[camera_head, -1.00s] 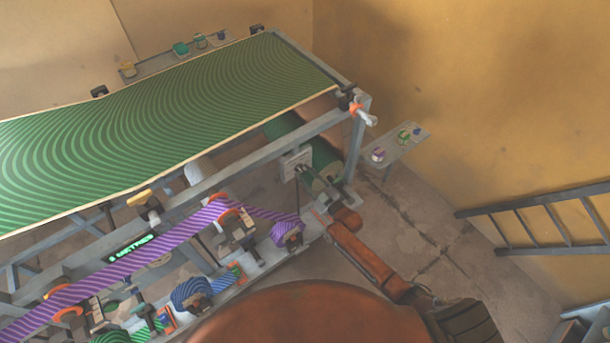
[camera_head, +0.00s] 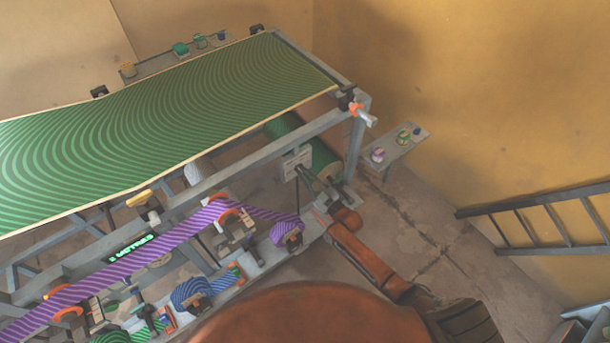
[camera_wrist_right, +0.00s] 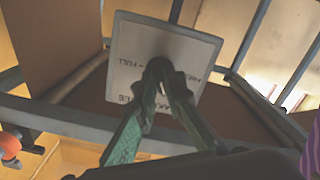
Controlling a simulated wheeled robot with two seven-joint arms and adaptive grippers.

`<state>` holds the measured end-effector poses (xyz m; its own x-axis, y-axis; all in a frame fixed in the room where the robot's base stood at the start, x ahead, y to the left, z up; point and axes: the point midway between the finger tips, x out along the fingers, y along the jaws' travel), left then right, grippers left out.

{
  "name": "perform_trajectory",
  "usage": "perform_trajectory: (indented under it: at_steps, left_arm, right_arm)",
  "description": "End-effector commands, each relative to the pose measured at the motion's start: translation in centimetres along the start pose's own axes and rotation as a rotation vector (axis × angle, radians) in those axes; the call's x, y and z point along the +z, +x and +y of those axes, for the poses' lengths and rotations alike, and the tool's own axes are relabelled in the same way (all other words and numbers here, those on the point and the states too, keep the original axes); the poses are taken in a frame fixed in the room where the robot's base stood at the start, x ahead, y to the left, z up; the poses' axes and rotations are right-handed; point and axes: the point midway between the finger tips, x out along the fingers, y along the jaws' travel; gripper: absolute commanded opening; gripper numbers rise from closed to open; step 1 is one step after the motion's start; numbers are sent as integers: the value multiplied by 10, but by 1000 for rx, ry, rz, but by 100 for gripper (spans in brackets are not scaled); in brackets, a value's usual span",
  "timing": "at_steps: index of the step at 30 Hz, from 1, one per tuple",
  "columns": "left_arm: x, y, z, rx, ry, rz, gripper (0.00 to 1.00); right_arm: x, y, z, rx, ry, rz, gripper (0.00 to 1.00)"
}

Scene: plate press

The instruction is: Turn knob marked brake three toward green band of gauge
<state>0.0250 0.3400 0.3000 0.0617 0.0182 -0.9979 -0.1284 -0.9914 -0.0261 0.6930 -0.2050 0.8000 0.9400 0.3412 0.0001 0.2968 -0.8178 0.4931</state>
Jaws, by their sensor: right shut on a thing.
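A white label plate (camera_head: 296,163) stands on the near side of the press frame, toward its right end. The same label plate (camera_wrist_right: 191,52) fills the top middle of the right wrist view; its lettering is partly covered, with "FULL" readable. My right gripper (camera_wrist_right: 161,68) has its green fingers closed together in front of the plate, on a small dark knob (camera_wrist_right: 160,64) that they mostly hide. In the head view the right gripper (camera_head: 303,174) is small, next to the plate. I cannot make out a gauge with a green band. My left gripper is not in view.
A green striped sheet (camera_head: 180,120) covers the press top. Purple striped web (camera_head: 140,250) and rollers lie along its near side. A lit display (camera_head: 131,247) sits there. A small shelf (camera_head: 399,148) is at the right, and a ladder (camera_head: 540,220) leans farther right. Floor between is clear.

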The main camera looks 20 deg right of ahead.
Motion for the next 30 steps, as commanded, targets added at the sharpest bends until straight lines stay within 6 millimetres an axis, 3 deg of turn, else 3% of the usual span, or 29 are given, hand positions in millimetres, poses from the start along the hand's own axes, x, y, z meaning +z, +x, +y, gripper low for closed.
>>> perform_trajectory:
  at_steps: [11, 30]
  left_arm:
    - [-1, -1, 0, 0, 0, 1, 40]
    - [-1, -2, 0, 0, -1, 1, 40]
  right_arm:
    - [0, 0, 0, -1, 169, -1, 0]
    - [1, 0, -1, -1, 751, -2, 0]
